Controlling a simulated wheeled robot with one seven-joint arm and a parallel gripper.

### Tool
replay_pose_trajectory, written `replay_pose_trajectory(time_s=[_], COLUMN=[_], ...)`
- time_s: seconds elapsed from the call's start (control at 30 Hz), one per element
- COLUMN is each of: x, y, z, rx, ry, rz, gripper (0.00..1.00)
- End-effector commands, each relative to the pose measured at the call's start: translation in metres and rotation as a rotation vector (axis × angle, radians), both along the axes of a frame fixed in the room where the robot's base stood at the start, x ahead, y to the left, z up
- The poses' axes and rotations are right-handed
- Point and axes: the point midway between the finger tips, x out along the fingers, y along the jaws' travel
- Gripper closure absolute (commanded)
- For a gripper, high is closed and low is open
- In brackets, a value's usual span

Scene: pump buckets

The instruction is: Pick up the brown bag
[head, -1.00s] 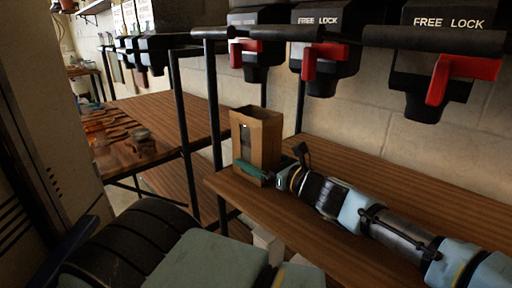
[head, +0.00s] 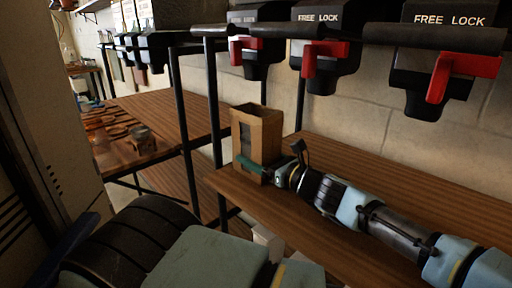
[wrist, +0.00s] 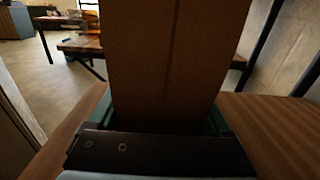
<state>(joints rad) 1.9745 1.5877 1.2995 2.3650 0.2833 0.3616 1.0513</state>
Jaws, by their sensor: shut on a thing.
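The brown bag (head: 262,139) is an open-topped paper bag with a dark window strip on one side. It stands upright at the left end of the wooden shelf. My gripper (head: 254,166) reaches it from the right, with its green finger across the lower part of the bag. In the wrist view the brown bag (wrist: 168,65) fills the middle, between the green fingertips of my gripper (wrist: 165,122). The gripper is shut on the bag. I cannot tell whether the bag's base touches the shelf.
Black dispensers with red levers (head: 311,60) hang above the shelf (head: 345,160). A black upright post (head: 214,100) stands left of the bag. Another wooden table (head: 180,120) with small items is farther left. The shelf behind my arm is clear.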

Motion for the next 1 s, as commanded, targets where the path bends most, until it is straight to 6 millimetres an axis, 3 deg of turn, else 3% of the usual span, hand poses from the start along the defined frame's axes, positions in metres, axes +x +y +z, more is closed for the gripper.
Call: replay_pose_trajectory(time_s=[0.17, 0.57, 0.77, 0.9, 1.0], x=[0.0, 0.0, 0.0, 0.0, -0.015], y=[0.0, 0.0, 0.0, 0.0, -0.015], z=[0.0, 0.002, 0.017, 0.037, 0.034], rx=[0.001, 0.001, -0.001, -0.004, -0.003], ry=[0.001, -0.001, -0.001, -0.001, 0.002], rz=[0.0, 0.001, 0.001, 0.001, -0.007], gripper=[1.0, 1.0, 1.0, 1.0, 1.0])
